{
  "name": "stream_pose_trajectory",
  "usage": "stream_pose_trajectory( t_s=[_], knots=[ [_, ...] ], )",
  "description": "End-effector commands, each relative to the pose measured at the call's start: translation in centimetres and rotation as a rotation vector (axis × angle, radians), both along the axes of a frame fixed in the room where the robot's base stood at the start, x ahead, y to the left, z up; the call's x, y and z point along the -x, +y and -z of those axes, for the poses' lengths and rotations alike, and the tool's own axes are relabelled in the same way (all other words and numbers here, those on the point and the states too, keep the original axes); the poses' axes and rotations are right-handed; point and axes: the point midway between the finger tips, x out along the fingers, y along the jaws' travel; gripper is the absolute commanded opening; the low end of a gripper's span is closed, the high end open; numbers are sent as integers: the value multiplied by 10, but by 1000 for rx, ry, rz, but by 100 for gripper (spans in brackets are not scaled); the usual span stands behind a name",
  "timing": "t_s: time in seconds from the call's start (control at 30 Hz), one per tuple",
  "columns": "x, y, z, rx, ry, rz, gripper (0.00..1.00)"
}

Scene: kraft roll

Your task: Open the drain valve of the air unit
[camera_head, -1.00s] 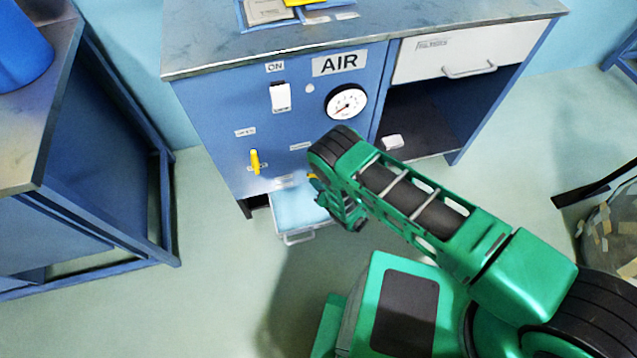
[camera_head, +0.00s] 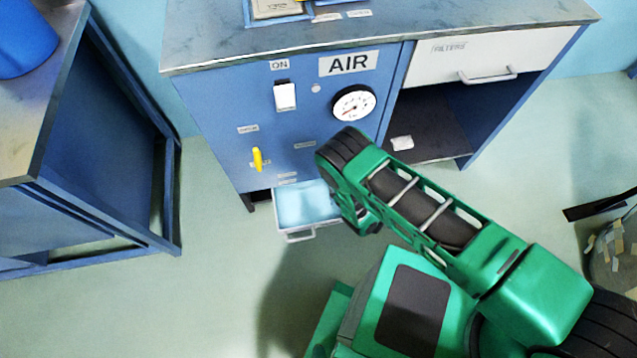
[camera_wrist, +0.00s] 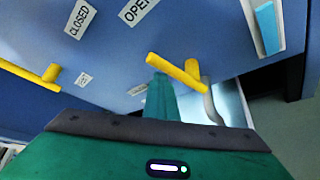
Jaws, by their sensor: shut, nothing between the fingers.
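The blue air unit (camera_head: 215,115) stands ahead with an AIR sign, gauge and white switch. A yellow valve lever (camera_head: 257,158) points up and down on its lower left front. In the wrist view a yellow lever (camera_wrist: 174,68) lies slanted in the middle, near the CLOSED label (camera_wrist: 80,18) and OPEN label (camera_wrist: 137,10). Another yellow lever (camera_wrist: 30,75) shows at left. The small plates are too blurred to tell which lever is the drain's. My gripper (camera_wrist: 160,85) is shut and empty, its tip just below the middle lever; contact is unclear. My arm hides that lever in the head view.
A white tray (camera_head: 300,235) with a light-blue inside juts out low under the panel. A bench with a blue container (camera_head: 25,40) stands at left. An open shelf (camera_head: 430,125) is right of the panel. Floor is clear between bench and unit.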

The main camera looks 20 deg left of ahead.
Motion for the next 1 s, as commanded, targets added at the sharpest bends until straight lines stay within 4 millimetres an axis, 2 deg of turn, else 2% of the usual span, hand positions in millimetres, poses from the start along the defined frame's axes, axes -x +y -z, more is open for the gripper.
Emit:
stream_pose_trajectory(
  t_s=[0.4,1.0],
  knots=[
    [-8,-10,-2,3,-2,6,0],
    [-10,-12,-1,10,-6,10,0]
  ],
)
